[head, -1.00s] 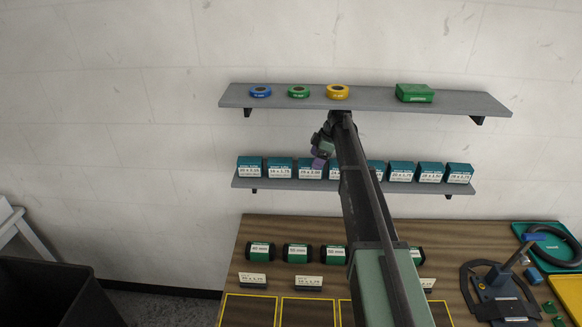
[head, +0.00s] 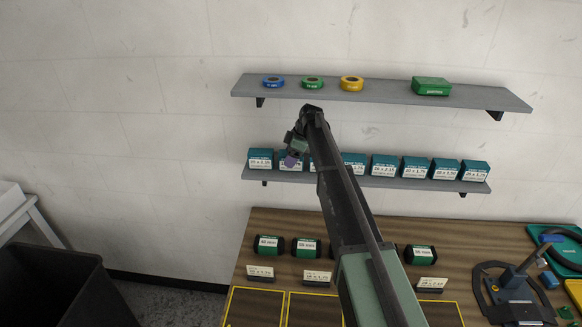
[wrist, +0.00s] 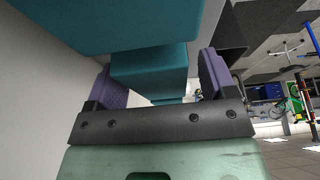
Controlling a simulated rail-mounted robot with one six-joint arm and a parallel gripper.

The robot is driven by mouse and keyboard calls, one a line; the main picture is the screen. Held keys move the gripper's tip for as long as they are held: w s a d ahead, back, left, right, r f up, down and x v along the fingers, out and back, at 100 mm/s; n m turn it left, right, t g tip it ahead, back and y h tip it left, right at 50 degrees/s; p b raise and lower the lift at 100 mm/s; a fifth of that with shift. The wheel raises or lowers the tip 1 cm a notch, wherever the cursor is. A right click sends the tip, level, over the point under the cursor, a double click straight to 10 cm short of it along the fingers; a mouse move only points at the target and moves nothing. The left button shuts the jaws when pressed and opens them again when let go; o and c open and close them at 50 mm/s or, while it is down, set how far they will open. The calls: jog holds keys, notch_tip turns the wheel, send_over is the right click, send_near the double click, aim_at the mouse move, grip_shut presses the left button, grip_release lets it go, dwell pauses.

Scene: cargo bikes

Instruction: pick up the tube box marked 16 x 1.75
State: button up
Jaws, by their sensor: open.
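The teal tube box marked 16 x 1.75 (head: 297,167) stands second from the left on the lower shelf in the head view. My gripper (head: 290,160) is in front of it, and its purple fingers cover part of the box and its label. In the wrist view my gripper (wrist: 162,85) is open, with one purple finger on each side. A teal box (wrist: 150,66) shows between the fingers. Its label is not visible there, and I cannot tell whether the fingers touch it.
The lower shelf (head: 400,183) holds several similar teal boxes close together; a neighbour (head: 260,160) stands left. Another teal surface (wrist: 110,22) fills the wrist view's top. The upper shelf (head: 385,92) is above, and a wooden bench (head: 262,232) is below.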

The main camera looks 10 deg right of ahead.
jog(key=c, duration=1.1)
jog(key=shift+r+p, duration=0.15)
jog(key=shift+p, duration=0.15)
jog(key=shift+r, duration=0.25)
jog(key=s+a, duration=0.1)
jog(key=s, duration=0.4)
jog(key=s+a+p, duration=0.1)
jog(key=s+a, duration=0.1)
jog(key=s, duration=0.4)
jog(key=s+a, duration=0.2)
jog(key=s, duration=0.4)
jog(key=shift+s+r, duration=0.15)
jog(key=shift+r, duration=0.25)
